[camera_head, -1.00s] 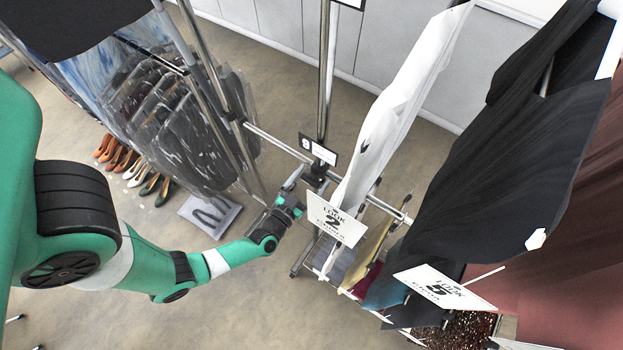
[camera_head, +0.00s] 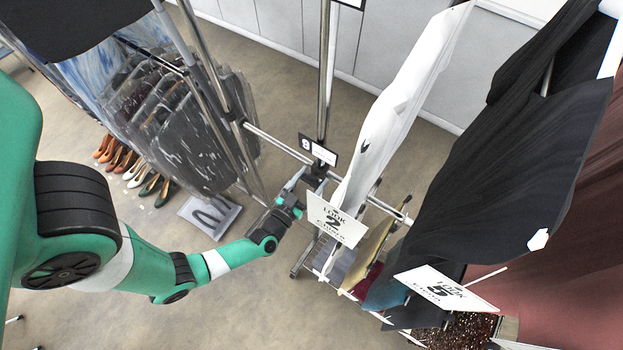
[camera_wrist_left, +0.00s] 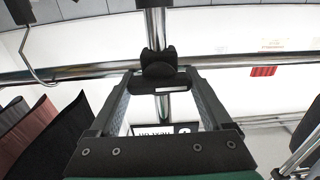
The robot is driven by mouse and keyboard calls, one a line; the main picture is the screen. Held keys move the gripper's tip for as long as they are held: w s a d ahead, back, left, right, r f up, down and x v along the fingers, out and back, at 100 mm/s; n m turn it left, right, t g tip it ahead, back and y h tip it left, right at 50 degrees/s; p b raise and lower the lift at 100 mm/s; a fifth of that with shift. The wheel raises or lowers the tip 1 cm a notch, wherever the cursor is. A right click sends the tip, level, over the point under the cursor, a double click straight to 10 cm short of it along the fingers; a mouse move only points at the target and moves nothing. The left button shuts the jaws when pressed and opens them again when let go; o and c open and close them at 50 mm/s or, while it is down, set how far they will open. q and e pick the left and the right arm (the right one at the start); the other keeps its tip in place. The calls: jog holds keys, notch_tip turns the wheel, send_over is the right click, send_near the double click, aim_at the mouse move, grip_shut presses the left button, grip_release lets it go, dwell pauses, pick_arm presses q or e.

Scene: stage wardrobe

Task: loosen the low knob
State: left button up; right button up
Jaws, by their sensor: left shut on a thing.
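The low knob (camera_wrist_left: 159,78) is black and sits on a dark clamp where an upright chrome pole meets a horizontal chrome rail. In the head view the knob's clamp (camera_head: 316,177) shows low on the pole, just below a small black-and-white tag. My left gripper (camera_head: 303,178) reaches it from the left. In the left wrist view its two fingers (camera_wrist_left: 161,84) are on either side of the knob and shut on it. The knob's far side is hidden. My right gripper is in neither view.
A white "Look 2" card (camera_head: 335,220) and a white garment (camera_head: 400,100) hang close right of the clamp. Dark garments (camera_head: 510,160) hang further right. Bagged clothes (camera_head: 180,120) hang at left, with shoes (camera_head: 135,170) on the floor. Open floor lies below the arm.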

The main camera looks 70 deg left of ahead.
pick_arm(q)
jog(key=o, duration=1.2)
jog(key=shift+c, duration=0.2)
jog(key=p+v, duration=0.1)
jog(key=v, duration=1)
jog(key=shift+s+d, duration=0.2)
